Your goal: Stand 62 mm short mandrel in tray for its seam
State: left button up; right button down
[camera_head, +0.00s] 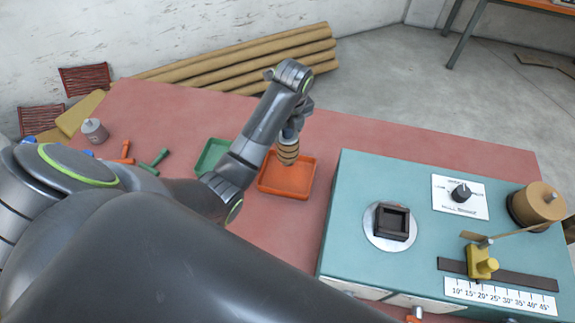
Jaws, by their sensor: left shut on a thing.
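A short tan mandrel (288,152) with darker slanting bands hangs upright below my left gripper (291,134). My left gripper points down and is shut on its top end. The mandrel is over the back part of the orange tray (283,189); I cannot tell whether its lower end touches the tray floor. The green tray (209,157) is just left of it, partly hidden by my left arm. My right gripper is not in view.
The teal winder (345,215) stands on the right, with a dark square holder (391,222), a knob (461,193), a yellow slider (482,263) and a tan paper roll (538,203). Red and green T-handled tools (155,161) and a grey cylinder (94,131) lie left. Long tubes (240,62) lie behind.

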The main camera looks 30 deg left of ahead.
aim_at(287, 141)
pick_arm(q)
notch_tip(287, 141, down, 5)
jog(key=shift+f+p, duration=0.15)
jog(key=shift+p, duration=0.3)
notch_tip(287, 141, down, 3)
jog(key=shift+r+p, duration=0.1)
jog(key=shift+p, duration=0.3)
jog(key=shift+f, duration=0.55)
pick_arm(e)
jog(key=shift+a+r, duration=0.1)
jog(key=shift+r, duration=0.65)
pick_arm(q)
jog(key=o, duration=1.6)
jog(key=shift+f, duration=0.1)
jog(key=shift+o, duration=0.2)
